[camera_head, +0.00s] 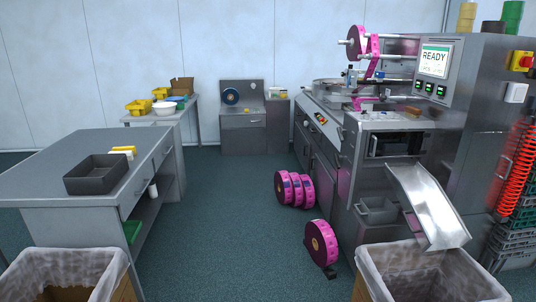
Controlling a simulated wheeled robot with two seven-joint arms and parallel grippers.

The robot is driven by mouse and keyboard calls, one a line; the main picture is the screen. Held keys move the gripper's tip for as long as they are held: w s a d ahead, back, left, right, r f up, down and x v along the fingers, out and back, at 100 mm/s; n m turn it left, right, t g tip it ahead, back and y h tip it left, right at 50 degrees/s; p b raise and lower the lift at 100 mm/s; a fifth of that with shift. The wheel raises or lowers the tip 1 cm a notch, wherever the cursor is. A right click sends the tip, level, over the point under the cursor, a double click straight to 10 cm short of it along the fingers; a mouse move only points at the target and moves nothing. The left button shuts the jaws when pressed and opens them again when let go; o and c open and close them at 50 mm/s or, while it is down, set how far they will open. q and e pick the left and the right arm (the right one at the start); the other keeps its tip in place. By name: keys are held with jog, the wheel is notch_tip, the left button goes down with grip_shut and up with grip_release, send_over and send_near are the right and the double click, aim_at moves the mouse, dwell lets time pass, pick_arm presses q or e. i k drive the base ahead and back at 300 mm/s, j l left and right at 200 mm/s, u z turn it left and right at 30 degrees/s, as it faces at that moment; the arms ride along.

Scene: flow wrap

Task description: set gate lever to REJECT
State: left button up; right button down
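The wrapping machine (485,90) stands on the right, with a lit screen (435,61) reading READY and several small green-lit controls under it. A metal chute (428,205) slopes down from its front opening towards a lined bin. I cannot make out a gate lever or a REJECT mark for certain; the parts around the chute mouth are small and dark. Neither of my grippers is in view.
Lined bins stand at the front left (65,272) and under the chute (425,275). A grey table (75,160) bears a dark tray (96,175). The middle floor is clear.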

aim_at(337, 156)
jog(key=i+u, duration=0.1)
jog(key=i, duration=0.5)
jog(key=i+l, duration=0.15)
jog(key=i, duration=0.45)
jog(key=i+u, duration=0.15)
jog(key=i, duration=0.45)
jog(key=i+l, duration=0.2)
jog(key=i, duration=0.4)
jog(key=i+l, duration=1.2)
jog(key=l, duration=0.4)
jog(key=i+z, duration=0.05)
